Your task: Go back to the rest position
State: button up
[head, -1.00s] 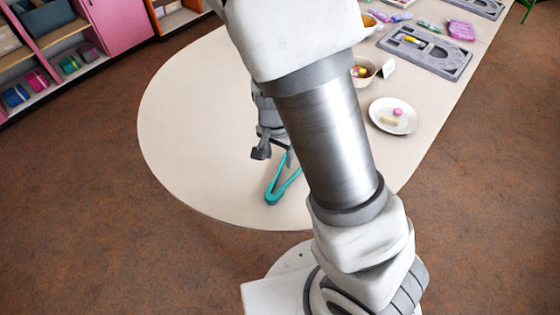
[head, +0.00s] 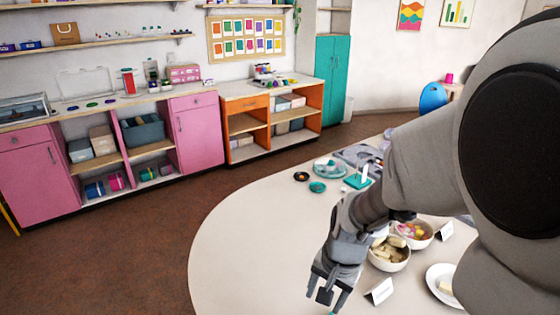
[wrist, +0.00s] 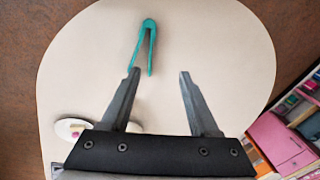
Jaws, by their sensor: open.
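My gripper (wrist: 157,75) is open and empty in the wrist view, with its two dark fingers spread above the cream table (wrist: 225,50). Teal tongs (wrist: 147,42) lie on the table ahead of the fingers, apart from them. In the head view my gripper (head: 327,298) points down over the table, near the bottom of the picture. A small teal tip shows just by it at the bottom edge; the rest of the tongs is out of that view. My arm covers much of the right side of the head view.
Bowls (head: 389,254) with contents, a white card (head: 380,291) and a white plate (head: 440,280) stand on the table right of my gripper. A teal dish (head: 318,187) sits farther back. The table's left part is bare. Pink cabinets (head: 198,140) line the wall behind.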

jog(key=s+d+r+n+t, duration=0.2)
jog(key=s+r, duration=0.3)
jog(key=r, duration=0.3)
jog(key=s+d+r+n+t+h, duration=0.1)
jog(key=s+d+r+n+t, duration=0.1)
jog(key=r, duration=0.7)
jog(key=s+d+n, duration=0.1)
jog(key=s+n, duration=0.1)
jog(key=s, duration=0.1)
jog(key=shift+s+n, duration=0.3)
jog(key=shift+s, duration=0.1)
